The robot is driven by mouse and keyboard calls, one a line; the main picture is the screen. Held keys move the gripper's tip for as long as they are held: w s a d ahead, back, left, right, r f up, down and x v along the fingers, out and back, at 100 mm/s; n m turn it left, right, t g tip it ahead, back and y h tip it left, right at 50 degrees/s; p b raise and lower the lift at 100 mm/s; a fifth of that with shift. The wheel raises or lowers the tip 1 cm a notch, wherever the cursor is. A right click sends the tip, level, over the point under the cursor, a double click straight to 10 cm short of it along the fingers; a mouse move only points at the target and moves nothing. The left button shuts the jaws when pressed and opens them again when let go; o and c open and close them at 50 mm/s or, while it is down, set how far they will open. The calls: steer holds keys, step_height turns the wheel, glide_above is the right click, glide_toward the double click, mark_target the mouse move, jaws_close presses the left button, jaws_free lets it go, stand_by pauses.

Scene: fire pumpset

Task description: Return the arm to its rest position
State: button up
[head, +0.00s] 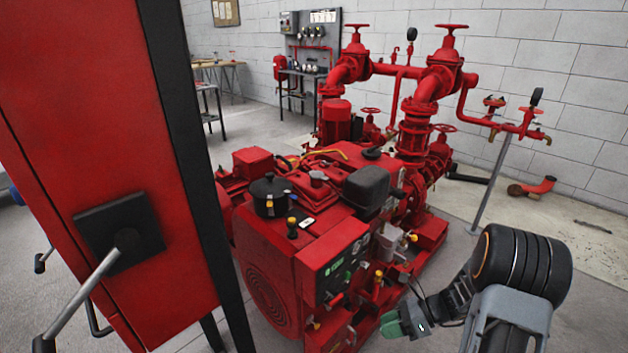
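My arm (520,265) rises at the lower right, with a thick dark joint and a grey link. It bends down and to the left to my gripper (391,325), which has green fingertips. The gripper is beside the lower right side of the red engine (300,225), in front of it in the picture. Whether it touches the engine cannot be told. The gap between the fingers is too small to make out, and I see nothing held.
A tall red cabinet (75,130) with a black plate and lever handle (95,285) fills the left. Red pipes with valve wheels (447,75) stand behind the engine. A grey post (490,185) stands behind my arm.

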steer(key=s+a+r+n+t+h+p, duration=0.1)
steer(key=s+r+n+h+p, duration=0.2)
steer(key=r, duration=1)
steer(key=s+a+r+n+t+h+p, duration=0.1)
steer(key=s+r+n+h+p, duration=0.2)
steer(key=r+n+p, duration=0.6)
steer(key=s+a+r+n+t+h+p, duration=0.1)
steer(key=s+r+n+h+p, duration=0.2)
steer(key=r+n, duration=0.8)
step_height(320, 180, up, 6)
steer(key=h+p, duration=0.2)
steer(key=h, duration=0.1)
steer(key=shift+s+f+n+t+p, duration=0.15)
steer(key=shift+f+n+t+p, duration=0.05)
steer(key=shift+n+t+p, duration=0.2)
steer(key=shift+o, duration=0.3)
